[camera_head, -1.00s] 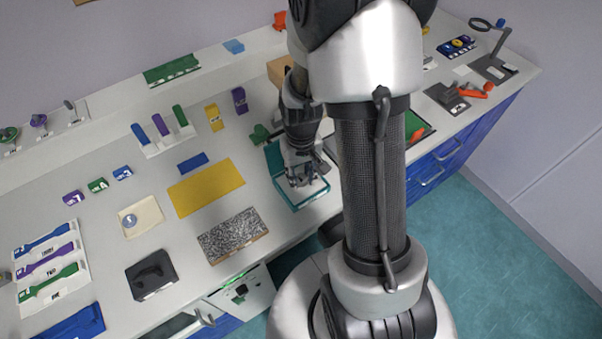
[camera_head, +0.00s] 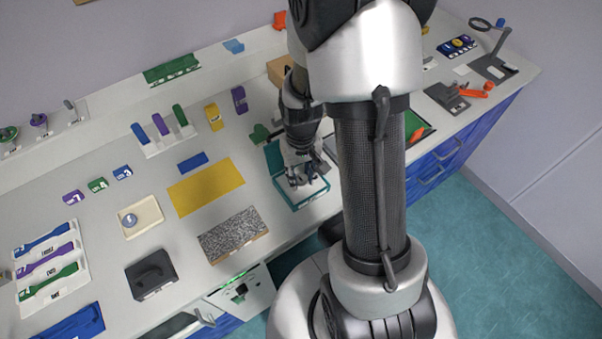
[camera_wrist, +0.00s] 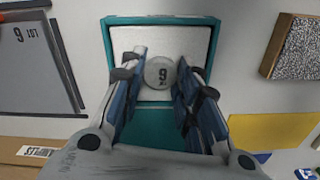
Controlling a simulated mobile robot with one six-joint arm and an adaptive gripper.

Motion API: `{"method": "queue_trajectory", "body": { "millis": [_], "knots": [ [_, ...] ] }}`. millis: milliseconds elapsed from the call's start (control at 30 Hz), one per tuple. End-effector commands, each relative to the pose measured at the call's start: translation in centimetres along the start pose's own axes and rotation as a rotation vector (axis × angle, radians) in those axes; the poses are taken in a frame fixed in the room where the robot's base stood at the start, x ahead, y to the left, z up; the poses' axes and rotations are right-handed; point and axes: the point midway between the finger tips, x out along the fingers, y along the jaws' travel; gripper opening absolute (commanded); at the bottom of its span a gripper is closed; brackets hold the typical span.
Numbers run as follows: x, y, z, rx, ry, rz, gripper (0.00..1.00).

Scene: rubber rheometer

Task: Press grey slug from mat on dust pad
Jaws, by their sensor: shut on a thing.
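The grey slug, a round disc marked 9 (camera_wrist: 159,72), sits between the fingertips of my gripper (camera_wrist: 157,70) in the wrist view. My gripper is shut on it. Behind the slug is the white pad (camera_wrist: 191,45) in an open teal box (camera_wrist: 107,32); I cannot tell whether the slug touches the pad. In the head view my gripper (camera_head: 298,180) is over the teal box (camera_head: 274,160), and the slug is not distinguishable there. A grey mat marked 9 (camera_wrist: 28,65) lies to the left in the wrist view.
A yellow mat (camera_head: 206,187) and a speckled block (camera_head: 233,234) lie left of the teal box in the head view. A cream tray (camera_head: 152,224) with a round grey piece stands farther left. My arm hides part of the bench on the right.

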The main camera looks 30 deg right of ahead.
Motion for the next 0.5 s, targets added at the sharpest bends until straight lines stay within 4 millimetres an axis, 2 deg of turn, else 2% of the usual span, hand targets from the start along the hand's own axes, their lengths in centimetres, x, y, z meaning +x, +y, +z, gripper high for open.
{"method": "queue_trajectory", "body": {
  "millis": [333,500],
  "knots": [
    [0.1,0.0,0.2,0.000,-0.005,-0.001,0.16],
    [-1.0,0.0,0.2,0.000,-0.005,-0.001,0.16]
  ]
}}
